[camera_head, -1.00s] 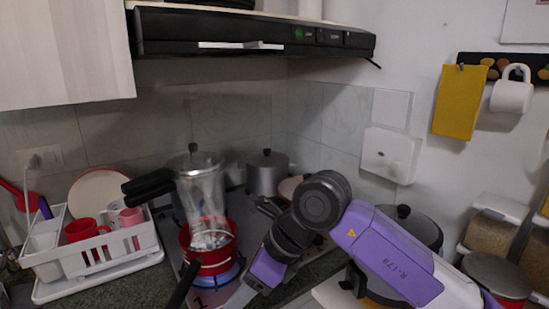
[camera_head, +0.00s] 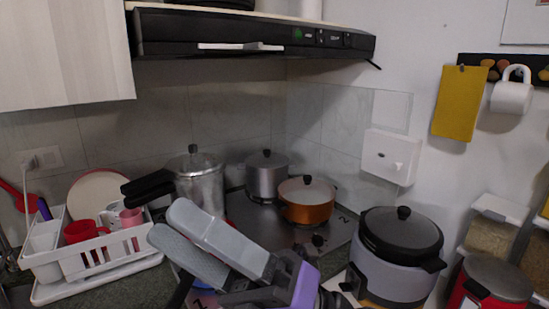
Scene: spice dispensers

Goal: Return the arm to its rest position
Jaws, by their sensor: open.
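My gripper (camera_head: 169,222) is raised in front of the stove at the lower middle of the head view, close to the camera. Its two grey fingers point up and to the left, with a gap between them, and I see nothing held. The purple wrist part of my arm (camera_head: 302,280) is at the bottom edge. The arm is folded in low, and most of it is out of view.
On the stove (camera_head: 335,226) stand a steel pressure cooker (camera_head: 205,187), a grey pot (camera_head: 267,180) and an orange pot (camera_head: 307,213). A rice cooker (camera_head: 398,279) is at right. A white dish rack (camera_head: 110,262) is at left. The range hood (camera_head: 250,35) hangs above.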

